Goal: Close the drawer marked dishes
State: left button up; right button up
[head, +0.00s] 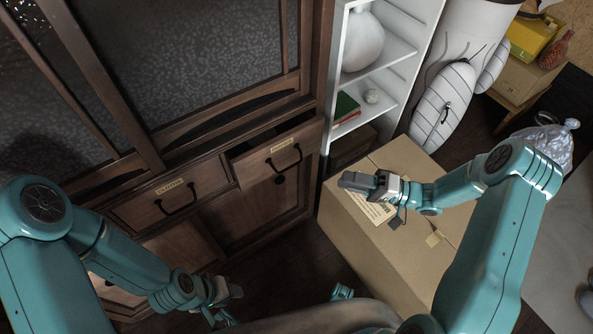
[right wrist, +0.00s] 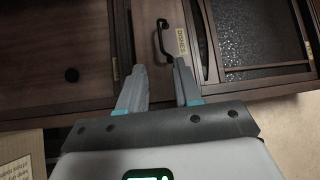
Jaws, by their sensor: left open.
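The dishes drawer (head: 262,168) is the right one of two side by side in a dark wooden cabinet. It is pulled out part way, with a dark gap above its front. Its label (right wrist: 181,40) reads DISHES in the right wrist view, beside a dark bar handle (right wrist: 163,38). My right gripper (head: 358,183) is open and empty, to the right of the drawer, pointing toward it. In the right wrist view its fingers (right wrist: 160,70) are apart, with the handle beyond them. My left gripper (head: 230,292) is open and empty, low in front of the cabinet.
A second drawer (head: 166,197) with its own handle and label is left of the dishes drawer. A large cardboard box (head: 400,255) stands under my right gripper. White shelves (head: 385,75) stand right of the cabinet. Dark floor (head: 290,262) shows between cabinet and box.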

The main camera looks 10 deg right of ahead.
jog(key=b+x, duration=0.1)
jog(key=x, duration=1.3)
jog(key=shift+d+f, duration=0.1)
grip_shut()
jog(key=shift+w, duration=0.15)
